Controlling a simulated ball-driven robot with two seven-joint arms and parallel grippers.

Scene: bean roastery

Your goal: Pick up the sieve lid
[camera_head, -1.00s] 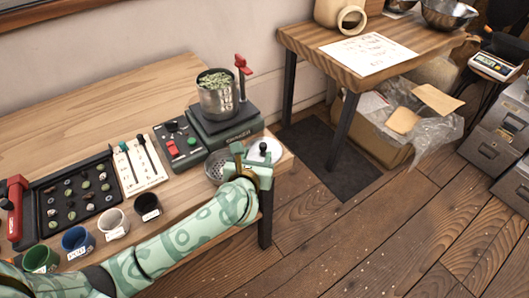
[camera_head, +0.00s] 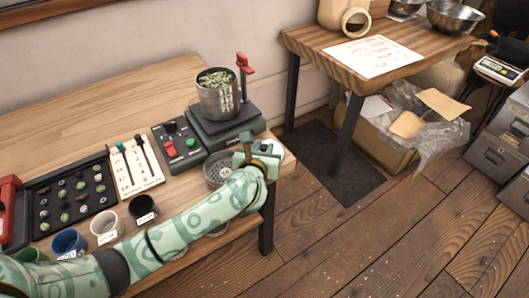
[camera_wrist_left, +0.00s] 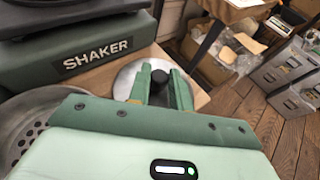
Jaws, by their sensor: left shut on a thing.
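The sieve lid is a pale round disc with a black knob. In the head view a sliver of the lid (camera_head: 279,148) shows past my left gripper (camera_head: 258,158), at the table's right end. In the left wrist view the lid (camera_wrist_left: 125,79) lies beyond the fingers, and its black knob (camera_wrist_left: 159,77) is between them. My left gripper (camera_wrist_left: 160,85) is shut on the knob. I cannot tell whether the lid is clear of the table. My right gripper is not in view.
A perforated metal sieve (camera_head: 216,171) sits close left of the gripper. The green shaker (camera_head: 225,128) with a steel pot (camera_head: 219,101) of green beans stands behind. Several cups, including a black one (camera_head: 143,210), line the front edge. Floor lies open to the right.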

